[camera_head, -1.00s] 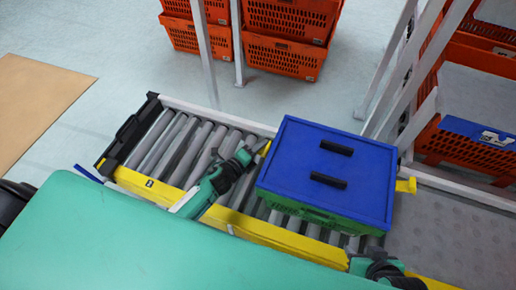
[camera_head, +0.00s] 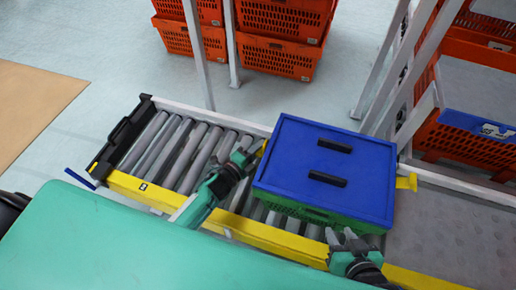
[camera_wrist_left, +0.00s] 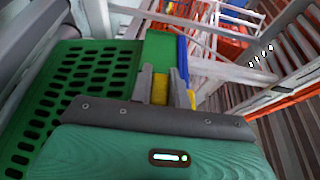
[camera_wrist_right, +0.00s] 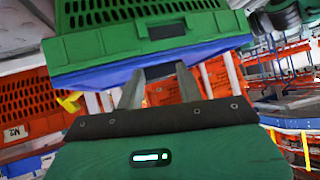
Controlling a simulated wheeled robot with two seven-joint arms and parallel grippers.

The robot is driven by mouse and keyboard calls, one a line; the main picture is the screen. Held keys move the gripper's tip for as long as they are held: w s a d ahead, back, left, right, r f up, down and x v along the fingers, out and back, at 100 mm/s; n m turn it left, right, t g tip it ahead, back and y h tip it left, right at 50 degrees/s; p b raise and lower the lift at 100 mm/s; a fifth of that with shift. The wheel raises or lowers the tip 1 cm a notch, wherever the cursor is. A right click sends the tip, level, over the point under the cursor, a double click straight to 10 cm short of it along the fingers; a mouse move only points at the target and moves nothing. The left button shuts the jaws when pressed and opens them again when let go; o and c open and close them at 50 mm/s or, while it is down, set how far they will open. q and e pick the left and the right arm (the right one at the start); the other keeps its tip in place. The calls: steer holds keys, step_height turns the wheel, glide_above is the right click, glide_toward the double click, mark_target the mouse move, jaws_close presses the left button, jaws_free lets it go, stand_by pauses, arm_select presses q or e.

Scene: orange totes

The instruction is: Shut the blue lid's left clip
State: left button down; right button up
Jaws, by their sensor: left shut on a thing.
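The blue lid (camera_head: 310,200) sits on a green crate (camera_head: 290,208) on the roller conveyor. Its left clip is yellow (camera_head: 264,147), mostly hidden behind my left gripper (camera_head: 247,155) in the head view. In the left wrist view the yellow clip (camera_wrist_left: 160,89) is between the two fingers of my left gripper (camera_wrist_left: 163,90), beside the green crate wall (camera_wrist_left: 80,85). The right yellow clip (camera_head: 406,183) sticks out from the crate's right side. My right gripper (camera_head: 342,238) is at the crate's near side, its fingers apart and nothing between them in the right wrist view (camera_wrist_right: 160,90).
The conveyor's yellow rail (camera_head: 140,190) runs along the near side, with bare rollers (camera_head: 180,150) left of the crate. Orange totes (camera_head: 275,50) stand behind. A white frame post (camera_head: 385,70) rises behind the crate's right side.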

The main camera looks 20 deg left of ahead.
arm_select(q)
steer(key=c, duration=1.3)
jaws_free()
steer(key=shift+s, duration=0.1)
steer(key=p+v, duration=0.1)
steer(key=v, duration=1.2)
steer(key=shift+s+a+f, duration=0.1)
steer(key=shift+s+a, duration=0.1)
steer(key=shift+s, duration=0.1)
arm_select(e)
steer(key=shift+s+d+g+h, duration=0.2)
steer(key=shift+s+d+g, duration=0.1)
steer(key=shift+d, duration=0.25)
steer(key=shift+s+d+g+h, duration=0.2)
steer(key=shift+d+g, duration=0.1)
steer(key=shift+d, duration=0.25)
steer(key=shift+w, duration=0.1)
